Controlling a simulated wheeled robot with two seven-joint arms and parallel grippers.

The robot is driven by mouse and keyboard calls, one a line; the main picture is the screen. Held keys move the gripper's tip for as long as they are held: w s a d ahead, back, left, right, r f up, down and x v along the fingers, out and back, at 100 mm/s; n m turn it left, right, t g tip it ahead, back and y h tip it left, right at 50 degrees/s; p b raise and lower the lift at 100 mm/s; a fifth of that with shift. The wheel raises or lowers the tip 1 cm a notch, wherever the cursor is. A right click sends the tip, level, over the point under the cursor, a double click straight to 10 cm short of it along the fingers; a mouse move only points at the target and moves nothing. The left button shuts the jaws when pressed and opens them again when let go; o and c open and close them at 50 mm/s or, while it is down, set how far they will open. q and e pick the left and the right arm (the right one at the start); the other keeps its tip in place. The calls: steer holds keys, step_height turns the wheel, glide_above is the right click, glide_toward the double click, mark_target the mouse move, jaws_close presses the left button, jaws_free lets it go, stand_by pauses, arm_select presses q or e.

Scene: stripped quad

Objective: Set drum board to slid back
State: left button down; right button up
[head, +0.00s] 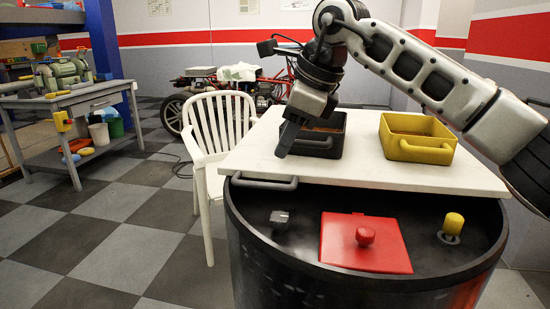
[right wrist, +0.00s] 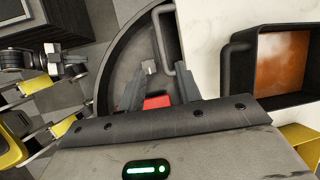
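The white drum board (head: 365,171) lies flat over the back of the black drum (head: 270,225), leaving the front of the drum top uncovered. A grey bar handle (head: 264,183) is at the board's front left edge; it also shows in the right wrist view (right wrist: 163,32). My right gripper (head: 284,148) is above the left part of the board, pointing down, behind the handle in the picture. In the right wrist view its two fingers (right wrist: 158,68) are spread with nothing gripped, and the handle shows beyond them. My left gripper is not in view.
On the board stand a black bin (head: 325,146), partly hidden by my right gripper, and a yellow bin (head: 420,155). The uncovered drum top holds a red lid (head: 350,245), a yellow knob (head: 453,223) and a small dark block (head: 280,218). A white chair (head: 205,150) stands close left.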

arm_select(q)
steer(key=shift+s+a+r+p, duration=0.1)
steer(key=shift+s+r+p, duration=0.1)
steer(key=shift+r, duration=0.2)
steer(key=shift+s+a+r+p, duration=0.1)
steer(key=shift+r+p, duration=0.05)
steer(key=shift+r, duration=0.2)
arm_select(e)
steer(key=v, duration=0.6)
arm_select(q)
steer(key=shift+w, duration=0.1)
arm_select(e)
steer(key=shift+d+r, duration=0.1)
steer(key=shift+r, duration=0.1)
